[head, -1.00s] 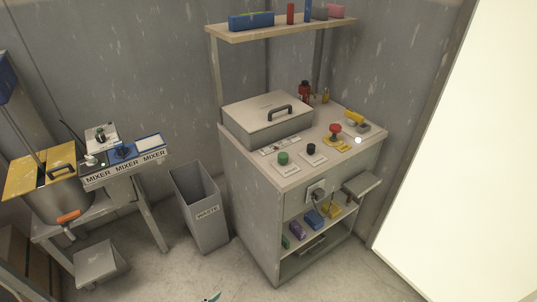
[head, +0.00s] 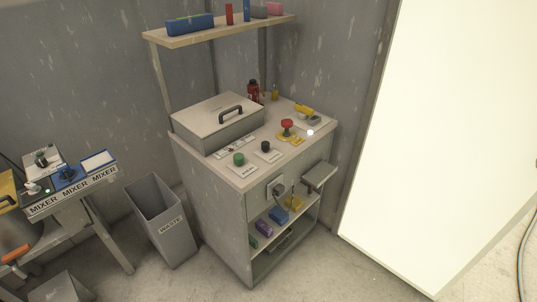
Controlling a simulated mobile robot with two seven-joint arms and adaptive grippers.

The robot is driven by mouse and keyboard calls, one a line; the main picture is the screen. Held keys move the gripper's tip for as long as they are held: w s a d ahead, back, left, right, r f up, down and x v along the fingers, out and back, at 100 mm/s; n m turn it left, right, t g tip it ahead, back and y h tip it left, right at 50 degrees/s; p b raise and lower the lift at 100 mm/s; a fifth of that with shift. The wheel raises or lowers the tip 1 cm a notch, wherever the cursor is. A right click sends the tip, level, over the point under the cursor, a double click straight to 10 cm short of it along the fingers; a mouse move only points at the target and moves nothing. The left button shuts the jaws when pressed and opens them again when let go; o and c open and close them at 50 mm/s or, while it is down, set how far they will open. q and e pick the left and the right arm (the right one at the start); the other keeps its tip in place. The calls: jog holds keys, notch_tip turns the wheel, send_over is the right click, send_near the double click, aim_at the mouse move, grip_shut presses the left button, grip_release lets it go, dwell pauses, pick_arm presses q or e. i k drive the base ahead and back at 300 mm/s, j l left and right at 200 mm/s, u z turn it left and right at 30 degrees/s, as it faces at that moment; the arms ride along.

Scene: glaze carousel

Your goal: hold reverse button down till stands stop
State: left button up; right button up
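On the control cabinet (head: 205,190) in the head view, a green button (head: 239,159) sits on a white labelled plate near the front left. A black button (head: 266,146) sits on its own labelled plate to its right. A red mushroom button (head: 287,125) stands on a yellow plate farther right. The labels are too small to read, so I cannot tell which is the reverse button. No stands are visible. Neither of my grippers is in view.
A lidded metal box (head: 218,122) covers the cabinet's back left. A grey waste bin (head: 163,222) and the mixer bench (head: 72,190) stand to the left. A flap (head: 319,176) juts from the cabinet's right front. A bright white panel (head: 455,130) fills the right side.

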aim_at(265, 145)
jog(key=i+j, duration=0.2)
jog(key=j, duration=0.15)
jog(key=i+j+z, duration=0.15)
jog(key=j, duration=0.15)
jog(key=i+j, duration=0.2)
jog(key=j, duration=0.15)
jog(key=i+j+z, duration=0.1)
jog(key=j, duration=0.25)
jog(key=i+j, duration=0.2)
jog(key=j, duration=0.15)
jog(key=z, duration=0.05)
